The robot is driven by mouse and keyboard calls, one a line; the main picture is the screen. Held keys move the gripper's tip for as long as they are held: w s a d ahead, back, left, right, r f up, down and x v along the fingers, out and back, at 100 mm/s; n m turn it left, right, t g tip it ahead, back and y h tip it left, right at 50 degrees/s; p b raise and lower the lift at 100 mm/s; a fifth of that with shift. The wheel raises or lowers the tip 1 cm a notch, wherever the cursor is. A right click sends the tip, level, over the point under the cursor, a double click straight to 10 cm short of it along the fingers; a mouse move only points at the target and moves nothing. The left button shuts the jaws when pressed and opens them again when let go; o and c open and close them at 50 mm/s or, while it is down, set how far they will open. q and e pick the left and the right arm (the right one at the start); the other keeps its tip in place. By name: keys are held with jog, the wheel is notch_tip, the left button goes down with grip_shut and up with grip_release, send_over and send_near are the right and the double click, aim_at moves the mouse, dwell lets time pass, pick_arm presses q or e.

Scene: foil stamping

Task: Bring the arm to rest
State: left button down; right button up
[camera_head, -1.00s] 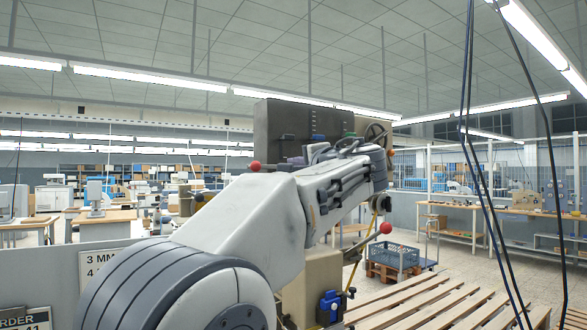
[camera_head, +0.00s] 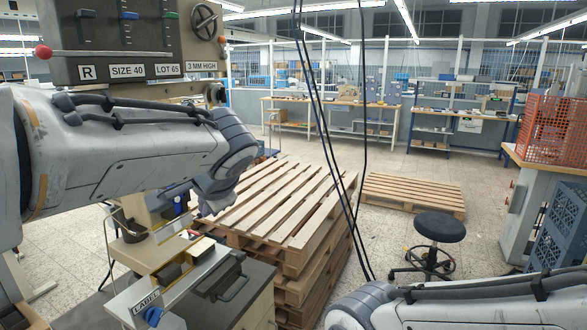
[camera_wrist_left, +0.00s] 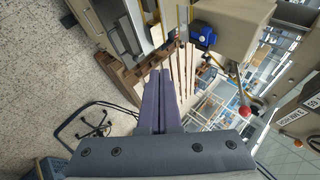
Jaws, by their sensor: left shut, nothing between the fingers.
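My left arm (camera_head: 130,150) reaches in from the left in the head view, in front of the stamping machine (camera_head: 130,40). Its wrist end is bent downward over the near corner of the pallet stack (camera_head: 290,205). In the left wrist view, the two purple fingers of my left gripper (camera_wrist_left: 160,74) lie side by side, shut with nothing between them. My right arm (camera_head: 450,305) shows at the bottom right of the head view; its gripper is out of view.
A label unit (camera_head: 150,300) stands below my left arm. Dark cables (camera_head: 325,130) hang across the middle. A black stool (camera_head: 440,228), a low pallet (camera_head: 413,194) and a bench with an orange mesh basket (camera_head: 555,130) stand to the right. Open floor lies between them.

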pick_arm(q)
jog(key=s+d+f+g+h, duration=0.2)
jog(key=s+d+f+g, duration=0.2)
jog(key=s+f, duration=0.6)
jog(key=s+d+f+n+g+h, duration=0.1)
jog(key=s+d+f+g+h, duration=0.2)
jog(key=s+d+f, duration=0.4)
jog(key=s+f+g, duration=0.1)
jog(key=s+f, duration=0.2)
jog(key=s, duration=0.6)
jog(key=shift+s+d+h, duration=0.3)
jog(key=shift+s+d, duration=0.05)
